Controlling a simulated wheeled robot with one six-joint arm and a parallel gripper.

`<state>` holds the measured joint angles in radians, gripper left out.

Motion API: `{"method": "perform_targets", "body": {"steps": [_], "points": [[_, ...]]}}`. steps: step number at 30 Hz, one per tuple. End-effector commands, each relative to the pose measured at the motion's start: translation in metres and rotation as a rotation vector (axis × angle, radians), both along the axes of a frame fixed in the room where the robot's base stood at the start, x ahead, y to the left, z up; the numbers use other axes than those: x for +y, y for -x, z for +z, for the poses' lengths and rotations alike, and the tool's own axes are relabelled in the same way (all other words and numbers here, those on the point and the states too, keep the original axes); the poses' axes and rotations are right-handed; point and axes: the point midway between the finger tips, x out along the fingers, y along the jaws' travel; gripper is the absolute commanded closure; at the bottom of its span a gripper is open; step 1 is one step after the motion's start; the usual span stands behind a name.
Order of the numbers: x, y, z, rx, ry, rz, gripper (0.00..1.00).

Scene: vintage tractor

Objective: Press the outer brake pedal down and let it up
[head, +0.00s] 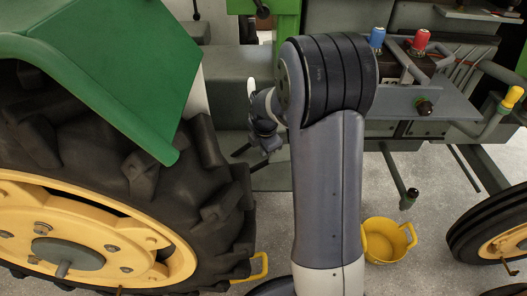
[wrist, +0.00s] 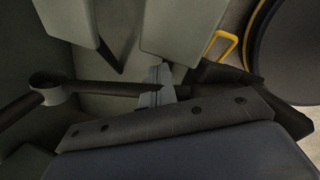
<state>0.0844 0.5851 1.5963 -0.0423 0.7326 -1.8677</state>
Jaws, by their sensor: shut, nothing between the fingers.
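My gripper (head: 267,142) hangs fingers down beside the tractor's grey side, between the rear tyre and my arm. Its narrow light-grey fingers (wrist: 157,88) are shut and empty in the wrist view. Short dark bars (head: 240,150) show beside the gripper in the head view. They may belong to the brake pedals, but I cannot tell which is the outer one. My arm and gripper hide part of this area.
The large rear tyre (head: 190,215) and green fender (head: 100,70) stand close at left. A yellow bucket (head: 385,241) is on the floor at right. A yellow handle (wrist: 222,48) shows near the fingers in the wrist view.

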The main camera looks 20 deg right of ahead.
Motion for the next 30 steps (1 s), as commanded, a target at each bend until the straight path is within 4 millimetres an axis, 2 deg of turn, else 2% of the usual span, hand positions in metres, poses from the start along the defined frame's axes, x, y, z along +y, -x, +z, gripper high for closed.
{"method": "perform_targets", "body": {"steps": [30], "points": [[-0.0085, 0.0028, -0.0098, 0.001, 0.000, 0.000, 1.00]]}}
